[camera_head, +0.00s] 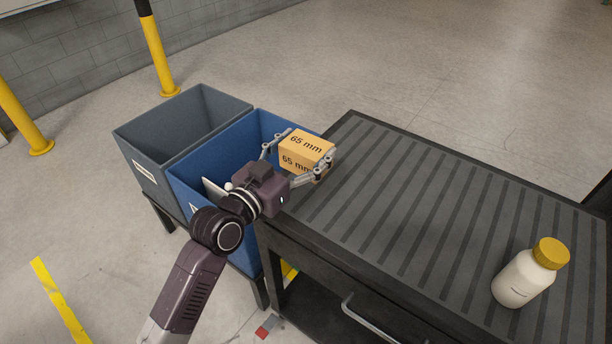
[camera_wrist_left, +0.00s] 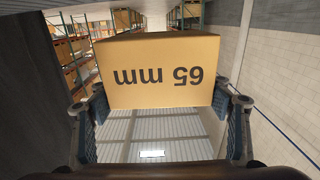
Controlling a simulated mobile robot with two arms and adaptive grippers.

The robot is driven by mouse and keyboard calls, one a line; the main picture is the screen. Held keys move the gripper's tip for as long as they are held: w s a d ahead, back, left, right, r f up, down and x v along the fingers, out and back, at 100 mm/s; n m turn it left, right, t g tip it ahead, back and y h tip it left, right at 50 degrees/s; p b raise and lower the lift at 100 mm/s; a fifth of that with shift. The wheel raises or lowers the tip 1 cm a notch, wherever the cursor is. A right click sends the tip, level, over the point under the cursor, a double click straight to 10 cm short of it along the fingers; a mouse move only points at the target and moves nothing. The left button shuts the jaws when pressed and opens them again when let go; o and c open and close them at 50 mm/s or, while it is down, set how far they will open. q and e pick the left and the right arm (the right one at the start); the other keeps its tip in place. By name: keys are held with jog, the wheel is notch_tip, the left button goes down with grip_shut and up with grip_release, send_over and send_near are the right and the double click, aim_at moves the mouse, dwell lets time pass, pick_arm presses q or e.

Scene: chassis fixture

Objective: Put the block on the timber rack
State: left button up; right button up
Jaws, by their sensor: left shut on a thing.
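The block (camera_head: 306,147) is an orange-tan box marked "65 mm". My left gripper (camera_head: 299,156) is shut on it, one finger on each side. In the head view the block shows over the right end of the blue bin and the near left corner of the table; its exact height cannot be told. In the left wrist view the block (camera_wrist_left: 158,70) sits between the fingers of the left gripper (camera_wrist_left: 160,110), its marking upside down. No timber rack can be made out near the gripper. My right gripper is not in view.
A dark table with a ribbed top (camera_head: 400,200) stands at the right, mostly clear. A white bottle with a yellow cap (camera_head: 525,277) stands on its near right part. A blue bin (camera_head: 228,145) and a grey bin (camera_head: 184,122) stand left of it. Yellow posts (camera_head: 157,52) stand behind.

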pick_arm(q)
notch_tip(320, 180, down, 8)
jog(key=shift+f+b, duration=0.15)
jog(key=shift+b, duration=0.15)
jog(key=shift+f, duration=0.25)
jog(key=o, duration=1.3)
